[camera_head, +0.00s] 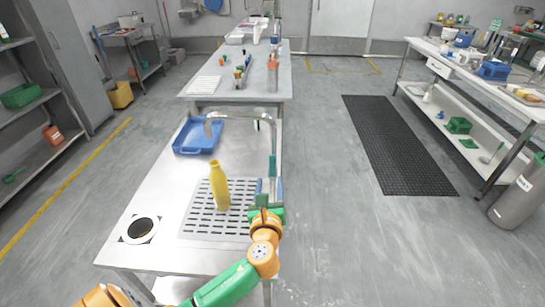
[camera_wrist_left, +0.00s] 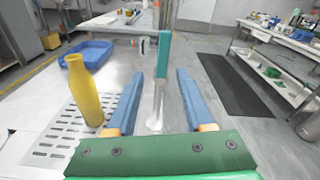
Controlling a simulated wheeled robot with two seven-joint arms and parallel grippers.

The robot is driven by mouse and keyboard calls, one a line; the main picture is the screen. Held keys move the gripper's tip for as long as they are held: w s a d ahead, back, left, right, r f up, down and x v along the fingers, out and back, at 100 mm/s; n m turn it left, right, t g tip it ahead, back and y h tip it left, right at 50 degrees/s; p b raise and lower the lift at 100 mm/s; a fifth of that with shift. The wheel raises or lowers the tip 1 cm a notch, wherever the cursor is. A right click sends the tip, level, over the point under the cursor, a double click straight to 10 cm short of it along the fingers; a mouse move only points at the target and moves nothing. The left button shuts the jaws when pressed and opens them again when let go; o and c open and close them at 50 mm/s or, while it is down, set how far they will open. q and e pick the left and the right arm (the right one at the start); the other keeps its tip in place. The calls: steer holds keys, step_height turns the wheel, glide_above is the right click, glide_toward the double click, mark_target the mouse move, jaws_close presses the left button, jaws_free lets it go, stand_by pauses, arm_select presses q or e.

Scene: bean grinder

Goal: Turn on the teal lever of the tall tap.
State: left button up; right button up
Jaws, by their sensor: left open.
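The tall tap (camera_head: 240,115) rises at the right edge of the steel counter in the head view, its spout arching left. Its teal lever (camera_wrist_left: 164,62) stands upright in the left wrist view, above a pale metal stem (camera_wrist_left: 156,108). My left gripper (camera_head: 269,184) is by the lower part of the tap in the head view. In the wrist view, its two blue fingers (camera_wrist_left: 158,85) are open, one on each side of the lever and stem, with visible gaps. I cannot tell how deep the lever sits between them. My right gripper is not in view.
A yellow bottle (camera_head: 219,186) stands on the slotted drain plate (camera_head: 195,222), just left of my gripper. A blue tray (camera_head: 186,150) lies farther back on the counter. A round hole (camera_head: 140,229) is at the counter's front left.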

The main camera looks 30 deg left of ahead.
mark_target(272, 159)
arm_select(q)
steer(key=r, duration=0.1)
steer(key=w+r+m, duration=0.1)
steer(key=r+m+t, duration=0.1)
steer(key=shift+w+a, duration=0.3)
steer(key=shift+w, duration=0.1)
steer(key=shift+y, duration=0.3)
steer(key=x, duration=0.6)
steer(key=shift+f, duration=0.1)
jaws_close()
stand_by(0.3)
